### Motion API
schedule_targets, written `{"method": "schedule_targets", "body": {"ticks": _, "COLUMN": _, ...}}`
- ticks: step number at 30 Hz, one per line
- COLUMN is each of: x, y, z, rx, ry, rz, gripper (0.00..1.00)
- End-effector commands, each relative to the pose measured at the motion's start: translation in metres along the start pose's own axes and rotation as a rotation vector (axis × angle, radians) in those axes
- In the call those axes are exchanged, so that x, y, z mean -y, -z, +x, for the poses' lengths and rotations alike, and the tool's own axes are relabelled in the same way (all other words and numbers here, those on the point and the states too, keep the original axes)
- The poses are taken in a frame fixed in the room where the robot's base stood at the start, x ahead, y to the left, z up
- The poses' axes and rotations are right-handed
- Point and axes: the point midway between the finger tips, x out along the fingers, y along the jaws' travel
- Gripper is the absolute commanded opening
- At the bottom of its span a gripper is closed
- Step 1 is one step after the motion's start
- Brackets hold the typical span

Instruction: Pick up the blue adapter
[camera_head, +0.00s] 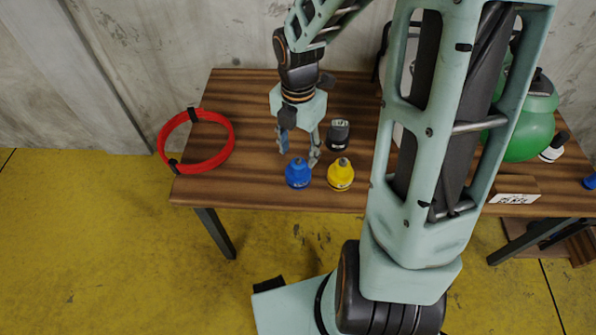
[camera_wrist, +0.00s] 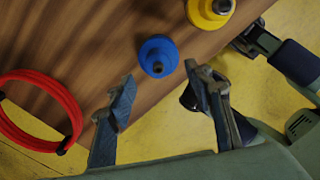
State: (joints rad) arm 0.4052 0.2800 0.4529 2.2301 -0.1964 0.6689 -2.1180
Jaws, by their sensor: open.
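The blue adapter (camera_head: 298,173) stands upright near the front edge of the wooden table, left of a yellow adapter (camera_head: 340,174). My gripper (camera_head: 299,160) is open and empty above the table, close to the blue adapter. In the wrist view the blue adapter (camera_wrist: 158,56) lies ahead of the gap between the two fingertips of my gripper (camera_wrist: 157,92), apart from both. The yellow adapter (camera_wrist: 209,10) is cut off by the top edge there. The height of my fingertips over the table is hard to tell.
The wooden table (camera_head: 240,105) also bears a black adapter (camera_head: 339,134) behind the yellow one. A red hose ring (camera_head: 233,140) overhangs the left end. A green tank (camera_head: 530,125) and a small sign (camera_head: 513,198) are at right. My arm hides the table's middle.

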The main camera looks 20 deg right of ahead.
Motion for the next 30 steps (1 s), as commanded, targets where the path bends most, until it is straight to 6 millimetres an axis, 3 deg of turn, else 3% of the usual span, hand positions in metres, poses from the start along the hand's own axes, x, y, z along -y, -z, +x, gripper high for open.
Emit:
{"method": "schedule_targets", "body": {"ticks": 12, "x": -0.001, "y": -0.003, "z": 0.051, "rx": -0.001, "ry": 0.000, "rz": 0.001, "gripper": 0.48}}
{"method": "schedule_targets", "body": {"ticks": 20, "x": -0.002, "y": -0.003, "z": 0.053, "rx": 0.001, "ry": -0.001, "rz": 0.001, "gripper": 0.48}}
{"method": "schedule_targets", "body": {"ticks": 30, "x": -0.001, "y": -0.003, "z": 0.053, "rx": 0.000, "ry": -0.001, "rz": 0.002, "gripper": 0.12}}
